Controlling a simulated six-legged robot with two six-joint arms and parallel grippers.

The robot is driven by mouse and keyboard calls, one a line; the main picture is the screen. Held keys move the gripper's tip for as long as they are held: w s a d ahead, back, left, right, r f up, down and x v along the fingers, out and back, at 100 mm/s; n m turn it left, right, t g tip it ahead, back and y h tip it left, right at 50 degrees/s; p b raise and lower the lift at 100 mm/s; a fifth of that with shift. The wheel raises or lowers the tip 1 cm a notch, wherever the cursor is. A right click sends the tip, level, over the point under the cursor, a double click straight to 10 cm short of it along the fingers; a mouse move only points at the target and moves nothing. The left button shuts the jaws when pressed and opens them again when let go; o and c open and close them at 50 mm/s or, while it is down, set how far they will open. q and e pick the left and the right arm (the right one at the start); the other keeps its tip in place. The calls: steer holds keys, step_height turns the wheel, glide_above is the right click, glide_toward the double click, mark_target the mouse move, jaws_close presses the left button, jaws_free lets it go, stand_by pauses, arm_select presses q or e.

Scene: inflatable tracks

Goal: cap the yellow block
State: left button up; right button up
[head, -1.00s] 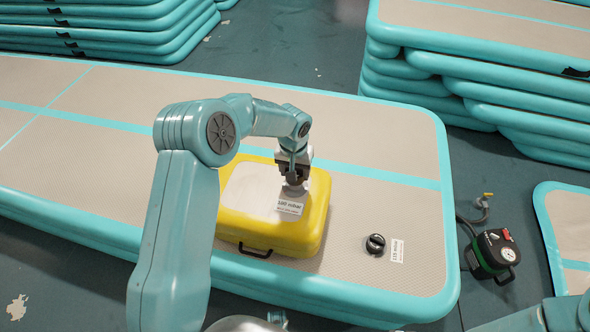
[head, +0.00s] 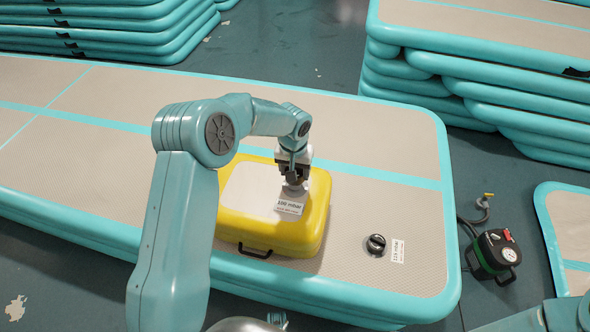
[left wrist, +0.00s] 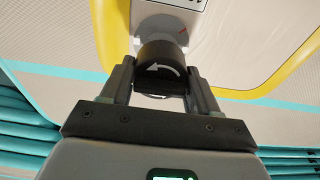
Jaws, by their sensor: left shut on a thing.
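The yellow block (head: 318,205) lies on the large inflatable track. It has a pale top, a dark front handle and a grey fitting with a small white label (head: 288,207). My left gripper (head: 293,173) is directly over this fitting. In the left wrist view, the fingers of my left gripper (left wrist: 160,80) are shut on a black cap (left wrist: 161,66) with a white curved arrow. The cap lines up with the grey fitting (left wrist: 163,28); I cannot tell whether it is seated. My right gripper is out of view.
A round black knob (head: 376,244) sits on the inflatable track (head: 420,275), right of the block, beside a small label (head: 397,252). A black-and-green pump (head: 494,254) stands on the floor at the right. Stacked tracks (head: 480,65) are behind.

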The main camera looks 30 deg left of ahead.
arm_select(q)
steer(key=shift+f+b, duration=1.7)
steer(key=shift+f, duration=0.35)
steer(key=shift+f+n+b, duration=0.1)
steer(key=shift+n+b, duration=0.2)
steer(key=shift+b, duration=0.05)
steer(key=n+b, duration=0.2)
steer(key=n, duration=0.1)
steer(key=shift+n+b, duration=0.4)
steer(key=shift+n, duration=0.5)
steer(key=shift+y, duration=0.3)
